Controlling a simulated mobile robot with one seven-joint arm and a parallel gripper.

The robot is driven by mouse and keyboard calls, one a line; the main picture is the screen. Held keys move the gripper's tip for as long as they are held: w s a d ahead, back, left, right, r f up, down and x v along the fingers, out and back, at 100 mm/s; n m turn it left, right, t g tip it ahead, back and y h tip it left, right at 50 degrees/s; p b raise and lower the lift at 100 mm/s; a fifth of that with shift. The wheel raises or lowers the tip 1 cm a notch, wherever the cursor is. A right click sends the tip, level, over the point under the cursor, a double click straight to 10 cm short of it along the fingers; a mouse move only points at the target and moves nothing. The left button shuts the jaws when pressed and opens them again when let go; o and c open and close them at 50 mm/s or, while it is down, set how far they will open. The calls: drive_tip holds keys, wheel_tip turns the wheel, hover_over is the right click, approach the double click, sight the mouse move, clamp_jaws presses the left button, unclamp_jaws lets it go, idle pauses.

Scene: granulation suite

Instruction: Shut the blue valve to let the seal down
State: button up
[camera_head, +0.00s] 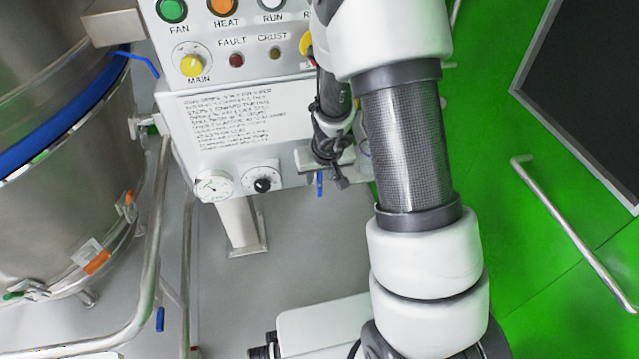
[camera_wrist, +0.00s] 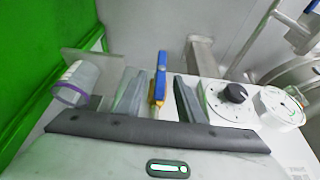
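The blue valve has a slim blue lever (camera_head: 320,184) that hangs down below the white control panel's lower edge. In the wrist view its blue lever (camera_wrist: 162,62) stands upright in the picture above a brass-coloured part (camera_wrist: 157,94). My gripper (camera_wrist: 159,97) is open, with one grey finger on each side of the valve and a visible gap on both sides. In the head view my gripper (camera_head: 328,166) is at the panel's lower right, partly hidden by my arm. A blue band (camera_head: 65,122) runs around the steel vessel at the left.
The control panel (camera_head: 235,125) carries buttons, lamps and printed text. A gauge (camera_head: 213,186) and a black knob (camera_head: 262,184) sit left of the valve. A clear bowl with a purple ring (camera_wrist: 75,84) is close left of my fingers. A steel rail (camera_head: 150,250) stands before the vessel.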

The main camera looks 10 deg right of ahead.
drive_tip(key=shift+w+f, duration=0.25)
drive_tip(key=shift+f, duration=0.3)
clamp_jaws()
